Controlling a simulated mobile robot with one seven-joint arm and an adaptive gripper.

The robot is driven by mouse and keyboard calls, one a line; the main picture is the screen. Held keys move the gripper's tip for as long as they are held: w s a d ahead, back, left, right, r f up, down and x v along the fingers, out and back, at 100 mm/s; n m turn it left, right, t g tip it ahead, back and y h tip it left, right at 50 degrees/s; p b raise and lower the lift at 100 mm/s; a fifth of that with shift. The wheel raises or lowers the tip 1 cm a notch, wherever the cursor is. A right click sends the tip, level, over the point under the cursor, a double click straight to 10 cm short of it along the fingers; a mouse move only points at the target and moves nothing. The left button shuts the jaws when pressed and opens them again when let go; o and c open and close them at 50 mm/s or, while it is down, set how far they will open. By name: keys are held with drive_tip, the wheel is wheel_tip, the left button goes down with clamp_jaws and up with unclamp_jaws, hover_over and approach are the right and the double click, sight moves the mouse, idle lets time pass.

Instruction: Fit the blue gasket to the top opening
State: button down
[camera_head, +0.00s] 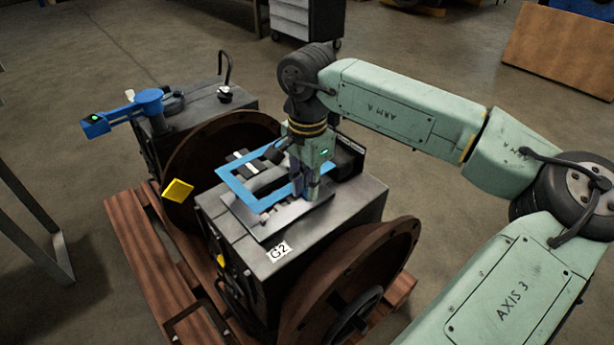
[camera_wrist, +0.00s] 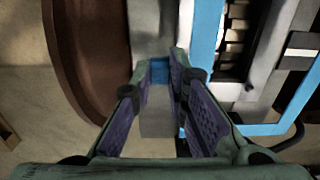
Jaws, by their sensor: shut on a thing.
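The blue gasket (camera_head: 236,190) is a thin rectangular frame. My gripper (camera_head: 309,188) is shut on its right side, above the grey housing marked G2 (camera_head: 345,215). The top opening (camera_wrist: 236,50) has a pale metal rim plate (camera_head: 290,213) and dark and light bars inside, seen through the frame. The gasket looks turned and offset from the rim; I cannot tell whether it touches. In the wrist view, blue shows between the fingertips (camera_wrist: 160,72), and the gasket (camera_wrist: 206,60) extends to the right. My gripper hides part of the opening's far right side.
A second housing stands behind left with a blue arm-like device (camera_head: 150,100) on it. A yellow plate (camera_head: 177,191) sits between the housings. Large brown round flanges (camera_head: 350,280) flank them on a wooden pallet (camera_head: 150,260). Floor around is mostly clear.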

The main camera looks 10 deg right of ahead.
drive_tip(key=shift+f+b, duration=2.1)
drive_tip(key=shift+f, duration=1.15)
drive_tip(key=shift+s+b, duration=0.1)
drive_tip(key=shift+b, duration=0.25)
drive_tip(key=shift+f+b, duration=0.8)
drive_tip(key=shift+f, duration=0.15)
drive_tip(key=c, duration=1.5)
unclamp_jaws()
drive_tip(key=shift+r, duration=0.1)
wheel_tip(320, 180, up, 12)
drive_tip(key=shift+f, duration=0.1)
